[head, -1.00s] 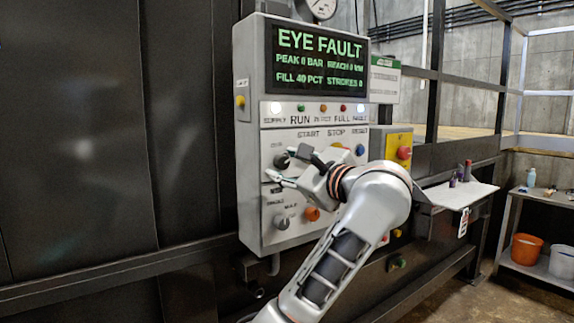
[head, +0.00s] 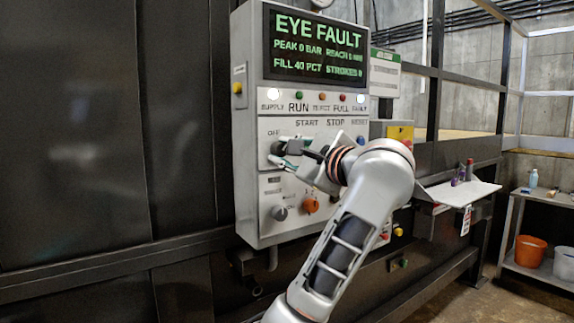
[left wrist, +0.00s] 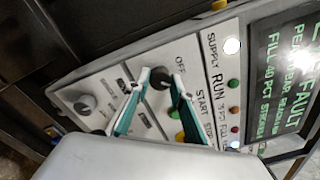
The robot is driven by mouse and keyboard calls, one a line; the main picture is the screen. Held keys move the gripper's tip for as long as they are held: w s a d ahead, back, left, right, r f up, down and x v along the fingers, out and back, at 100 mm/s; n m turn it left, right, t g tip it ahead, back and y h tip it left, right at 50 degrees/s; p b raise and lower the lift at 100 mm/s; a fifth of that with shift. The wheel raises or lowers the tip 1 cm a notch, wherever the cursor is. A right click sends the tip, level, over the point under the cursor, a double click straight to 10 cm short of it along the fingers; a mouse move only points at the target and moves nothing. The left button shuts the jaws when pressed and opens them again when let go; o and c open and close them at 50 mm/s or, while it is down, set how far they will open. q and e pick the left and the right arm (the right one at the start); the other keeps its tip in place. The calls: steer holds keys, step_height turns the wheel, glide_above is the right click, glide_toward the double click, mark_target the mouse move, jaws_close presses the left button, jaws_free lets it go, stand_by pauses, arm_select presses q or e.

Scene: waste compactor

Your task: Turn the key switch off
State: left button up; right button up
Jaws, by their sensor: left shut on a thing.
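The key switch (head: 278,148) is a dark round knob beside the "OFF" label, at the upper left of the lower control panel. In the left wrist view the black key switch (left wrist: 160,77) sits between my two fingertips. My left gripper (head: 281,155) reaches it from the right and is shut on it. The fingers show green inner pads in the left wrist view (left wrist: 158,82). The fingers partly cover the switch, so its exact angle is hard to tell. My right gripper is not in view.
The display (head: 317,45) reads "EYE FAULT". The supply lamp (head: 273,94) and the fault lamp glow white. A grey selector (head: 279,213) and an orange knob (head: 311,205) sit below the switch. A yellow box (head: 400,134) and a white shelf (head: 458,192) stand to the right.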

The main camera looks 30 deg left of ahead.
arm_select(q)
steer(key=shift+w+f+n+b, duration=0.15)
steer(key=shift+f+n+b, duration=0.3)
steer(key=shift+n, duration=0.05)
steer(key=shift+n+b, duration=0.4)
steer(key=shift+n, duration=0.1)
steer(key=shift+n+b, duration=0.75)
steer(key=shift+n, duration=0.15)
steer(key=shift+r+n+b, duration=0.15)
steer(key=shift+n+b, duration=0.45)
steer(key=shift+n, duration=0.3)
steer(key=shift+r+n+b, duration=0.15)
steer(key=shift+n+b, duration=0.65)
steer(key=shift+n, duration=0.5)
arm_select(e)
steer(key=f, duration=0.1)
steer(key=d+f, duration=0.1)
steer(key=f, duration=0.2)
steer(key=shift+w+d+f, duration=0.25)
arm_select(q)
steer(key=shift+r+n, duration=0.1)
steer(key=shift+n, duration=0.2)
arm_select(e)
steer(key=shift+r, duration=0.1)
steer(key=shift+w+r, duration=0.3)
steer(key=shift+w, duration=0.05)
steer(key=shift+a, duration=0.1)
